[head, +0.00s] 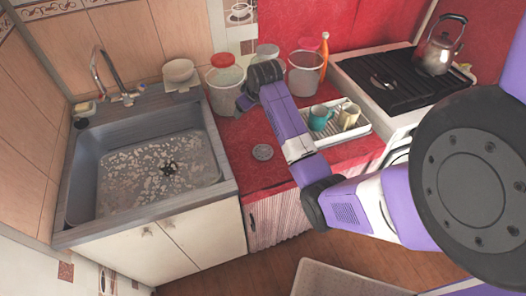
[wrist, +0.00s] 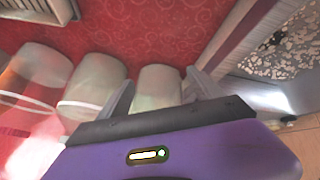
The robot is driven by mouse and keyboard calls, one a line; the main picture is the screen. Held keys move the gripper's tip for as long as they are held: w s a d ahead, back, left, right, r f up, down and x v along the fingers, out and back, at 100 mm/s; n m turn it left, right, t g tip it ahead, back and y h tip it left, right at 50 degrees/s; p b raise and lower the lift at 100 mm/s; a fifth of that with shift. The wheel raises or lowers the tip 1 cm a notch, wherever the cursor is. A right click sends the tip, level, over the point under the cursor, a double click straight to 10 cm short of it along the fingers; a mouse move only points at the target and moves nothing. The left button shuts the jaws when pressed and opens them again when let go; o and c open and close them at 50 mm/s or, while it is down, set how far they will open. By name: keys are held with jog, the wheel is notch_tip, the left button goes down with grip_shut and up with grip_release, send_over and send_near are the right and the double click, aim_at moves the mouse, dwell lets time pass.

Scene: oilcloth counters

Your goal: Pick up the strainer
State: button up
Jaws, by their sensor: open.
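A small round grey disc (head: 262,152), which looks like the strainer, lies flat on the red counter (head: 235,172) right of the sink. My gripper (head: 244,101) is in the head view above the back of the counter, by the containers, behind and to the left of the disc. In the wrist view my gripper (wrist: 158,92) has its fingers apart, with a pale translucent container (wrist: 158,84) showing between them. I cannot tell whether they touch it. I cannot make out the disc in the wrist view.
A sink (head: 85,185) lies to the left. A white tub with a reddish lid (head: 224,76) and a clear container (head: 304,78) stand by the wall. A tray (head: 362,128) with mugs (head: 320,118) and a stove with a kettle (head: 438,52) are right. The counter's front is mostly clear.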

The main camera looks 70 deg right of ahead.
aim_at(263, 147)
jog(key=s+a+f+g+y, duration=0.1)
jog(key=s+a, duration=0.1)
jog(key=s+a+f+n+g+y, duration=0.1)
jog(key=s+a+f+g+y, duration=0.1)
jog(key=s, duration=0.1)
jog(key=s+a+f+g+y, duration=0.1)
jog(key=s+a, duration=0.1)
jog(key=s, duration=0.1)
jog(key=shift+a+f+n+g+y, duration=0.3)
jog(key=shift+n, duration=0.1)
jog(key=shift+a+f, duration=0.1)
jog(key=shift+f, duration=0.15)
notch_tip(263, 147, down, 7)
jog(key=shift+f+p, duration=0.15)
jog(key=shift+p, duration=0.4)
jog(key=shift+c, duration=0.4)
jog(key=c, duration=0.9)
